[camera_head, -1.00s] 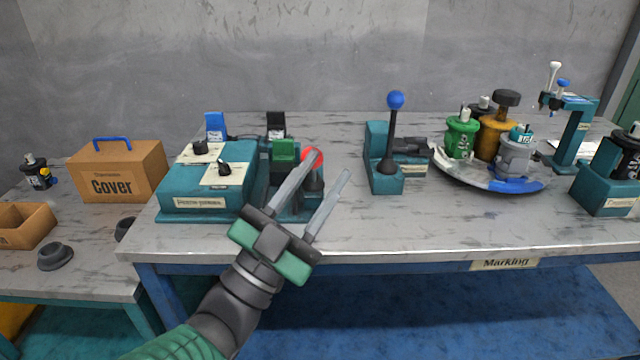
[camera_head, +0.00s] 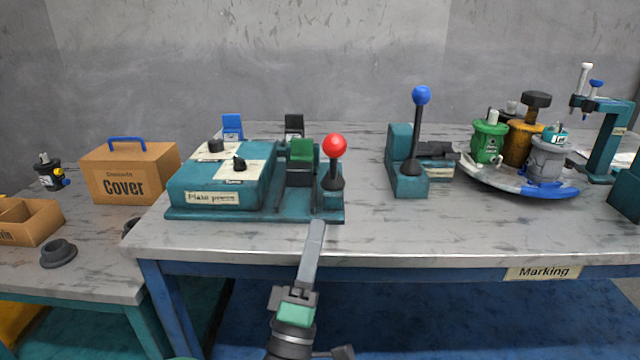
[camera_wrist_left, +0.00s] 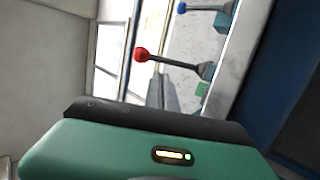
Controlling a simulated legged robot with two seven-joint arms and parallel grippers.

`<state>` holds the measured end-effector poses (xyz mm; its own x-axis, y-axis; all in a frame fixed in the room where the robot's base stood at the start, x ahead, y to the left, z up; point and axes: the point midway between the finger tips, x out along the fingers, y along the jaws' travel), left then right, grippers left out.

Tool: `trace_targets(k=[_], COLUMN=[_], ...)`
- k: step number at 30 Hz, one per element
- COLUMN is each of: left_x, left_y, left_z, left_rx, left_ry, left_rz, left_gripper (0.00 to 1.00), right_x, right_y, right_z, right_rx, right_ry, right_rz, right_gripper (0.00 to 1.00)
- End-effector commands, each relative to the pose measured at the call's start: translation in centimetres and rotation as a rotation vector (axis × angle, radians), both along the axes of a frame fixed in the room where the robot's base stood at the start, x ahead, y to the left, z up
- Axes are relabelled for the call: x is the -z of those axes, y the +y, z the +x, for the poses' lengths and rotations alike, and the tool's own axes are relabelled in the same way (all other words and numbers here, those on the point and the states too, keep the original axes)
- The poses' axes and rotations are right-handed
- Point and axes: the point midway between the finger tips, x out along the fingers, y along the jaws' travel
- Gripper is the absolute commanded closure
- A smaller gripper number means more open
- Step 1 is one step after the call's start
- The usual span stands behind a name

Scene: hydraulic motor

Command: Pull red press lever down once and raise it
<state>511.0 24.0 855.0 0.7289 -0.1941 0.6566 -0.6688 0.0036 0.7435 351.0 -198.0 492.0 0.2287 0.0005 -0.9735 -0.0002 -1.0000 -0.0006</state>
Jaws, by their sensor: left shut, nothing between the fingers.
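The red press lever has a red ball knob (camera_head: 335,146) on a short dark stem. It stands about upright at the right end of the teal press (camera_head: 222,188). The red knob also shows in the left wrist view (camera_wrist_left: 141,54), with its dark stem running right. My left gripper (camera_head: 317,226) is shut and empty, its fingers pointing up at the table's front edge, below and slightly left of the lever. It is apart from the lever in the head view. Its fingers show in the wrist view (camera_wrist_left: 161,92) below the knob. My right gripper is not in view.
A teal unit with a blue-knobbed lever (camera_head: 421,96) stands to the right. A round tray (camera_head: 476,181) with several motor parts is farther right. A cardboard Cover box (camera_head: 130,172) is at left. The tabletop (camera_head: 400,228) before the units is clear.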

Motion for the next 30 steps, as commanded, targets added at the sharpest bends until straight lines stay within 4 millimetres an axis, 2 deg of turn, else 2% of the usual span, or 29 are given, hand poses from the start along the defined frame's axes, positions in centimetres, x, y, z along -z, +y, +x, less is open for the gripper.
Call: trace_targets(k=[9, 15, 30], left_x=[-4.3, -6.2, -6.9], left_y=[-1.3, -1.8, -1.9], left_z=[5.0, 7.0, 7.5], left_rx=[-0.002, -0.002, -0.002], left_ry=[-0.004, -0.003, 0.004], left_rz=[0.002, 0.002, 0.004], left_gripper=[1.0, 1.0, 1.0], right_x=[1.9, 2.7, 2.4], right_y=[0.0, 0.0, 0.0], right_z=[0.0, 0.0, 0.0], right_rx=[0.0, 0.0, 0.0], right_ry=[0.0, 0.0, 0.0], right_rz=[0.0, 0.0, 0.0], right_gripper=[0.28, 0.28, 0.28])
